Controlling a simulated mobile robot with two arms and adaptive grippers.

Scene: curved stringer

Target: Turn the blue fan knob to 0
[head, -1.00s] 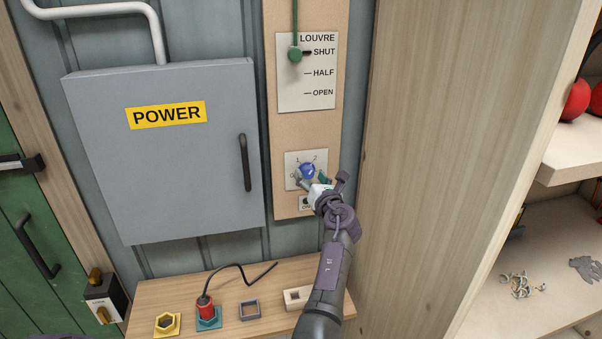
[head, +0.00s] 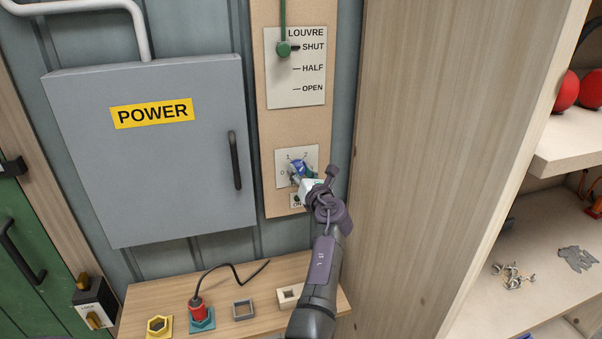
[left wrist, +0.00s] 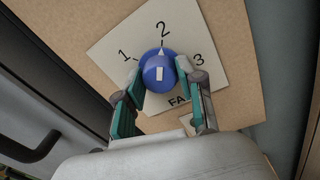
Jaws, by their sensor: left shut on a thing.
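The blue fan knob (head: 298,167) sits on a pale dial plate (head: 283,158) on the wooden strip. In the left wrist view the knob (left wrist: 158,72) shows close up, its white pointer towards the 2. The plate there (left wrist: 210,38) shows 1, 2, 3 and part of the word FAN. My left gripper (head: 299,175) is at the knob, its teal fingers on either side of it, shut on it. In the head view the gripper partly hides the knob and the right part of the plate. My right gripper is not in view.
A grey POWER box (head: 150,180) with a dark handle (head: 234,160) is left of the strip. The green louvre lever (head: 283,49) is above, at SHUT. A wooden panel (head: 430,150) stands right of my arm. A small shelf (head: 262,280) with sockets is below.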

